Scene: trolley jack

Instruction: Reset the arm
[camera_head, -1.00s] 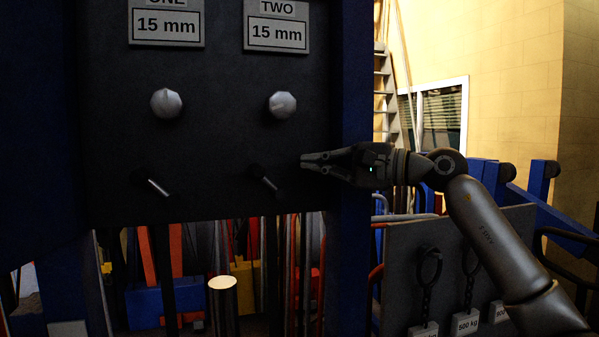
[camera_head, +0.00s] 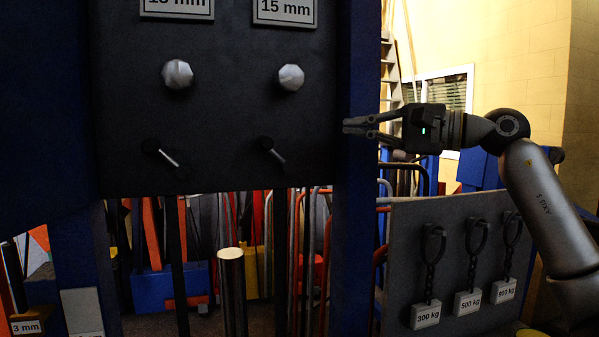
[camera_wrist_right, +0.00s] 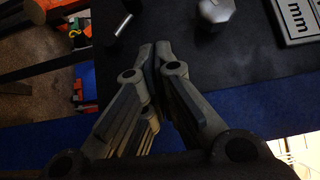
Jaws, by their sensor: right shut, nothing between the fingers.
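My right gripper (camera_head: 348,127) is shut and empty in the head view. Its fingertips are in front of the blue post (camera_head: 360,180) at the right edge of the black panel (camera_head: 220,130). In the right wrist view the gripper (camera_wrist_right: 155,48) points at the panel with its fingertips together. The panel carries two faceted knobs, a left one (camera_head: 177,74) and a right one (camera_head: 291,77). Below them are two small levers, a left one (camera_head: 168,157) and a right one (camera_head: 277,154), both slanting down to the right. My left gripper is not in view.
A grey board (camera_head: 395,250) with chained weights, labelled 300 kg (camera_head: 427,315) and 500 kg (camera_head: 467,302) among others, stands at lower right. A metal cylinder (camera_head: 232,290) stands below the panel. Blue and red equipment fills the space behind it.

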